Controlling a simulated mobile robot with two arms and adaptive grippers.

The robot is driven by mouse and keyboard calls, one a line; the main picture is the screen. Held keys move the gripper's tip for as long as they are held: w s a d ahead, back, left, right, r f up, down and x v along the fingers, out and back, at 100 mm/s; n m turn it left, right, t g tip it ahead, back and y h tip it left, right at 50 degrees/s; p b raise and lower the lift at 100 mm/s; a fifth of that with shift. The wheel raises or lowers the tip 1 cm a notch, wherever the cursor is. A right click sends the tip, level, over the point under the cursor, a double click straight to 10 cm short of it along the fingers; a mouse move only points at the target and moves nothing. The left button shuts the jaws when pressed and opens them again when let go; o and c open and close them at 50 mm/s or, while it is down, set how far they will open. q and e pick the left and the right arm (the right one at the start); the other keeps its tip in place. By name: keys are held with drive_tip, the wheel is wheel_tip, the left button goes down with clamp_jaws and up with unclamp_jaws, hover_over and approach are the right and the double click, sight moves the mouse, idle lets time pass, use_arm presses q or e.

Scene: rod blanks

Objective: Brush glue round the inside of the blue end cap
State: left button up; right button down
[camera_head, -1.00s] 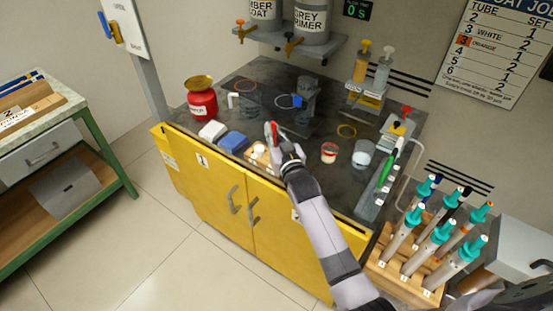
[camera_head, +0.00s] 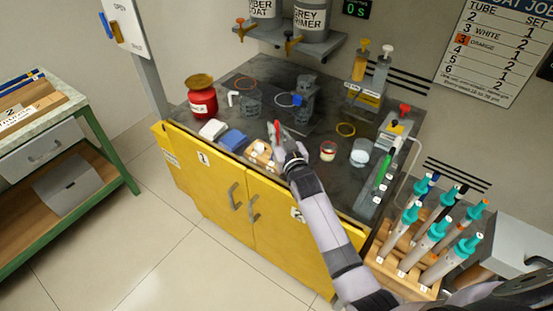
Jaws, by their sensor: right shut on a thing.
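My right gripper (camera_head: 279,142) is over the front part of the dark worktop (camera_head: 310,168). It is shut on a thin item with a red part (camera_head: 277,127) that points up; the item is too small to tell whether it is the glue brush. A small blue piece (camera_head: 297,100) sits at the grey upright fixture (camera_head: 307,88) behind the gripper, apart from it. It may be the blue end cap, but its opening cannot be made out. My left gripper is not in view.
White (camera_head: 212,130) and blue (camera_head: 232,141) blocks and a wooden block (camera_head: 260,155) lie left of the gripper. A red pot (camera_head: 202,103) stands farther left. Two small cups (camera_head: 328,151) (camera_head: 361,154) stand right. A wooden rack (camera_head: 400,270) holds teal-capped tubes.

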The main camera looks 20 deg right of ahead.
sight(277, 121)
drive_tip(key=shift+r+p, duration=1.9)
drive_tip(key=shift+r, duration=0.15)
wheel_tip(277, 121, up, 5)
drive_tip(key=p, duration=0.4)
drive_tip(key=shift+r+p, duration=0.1)
drive_tip(key=shift+p, duration=0.25)
drive_tip(key=shift+f, duration=0.2)
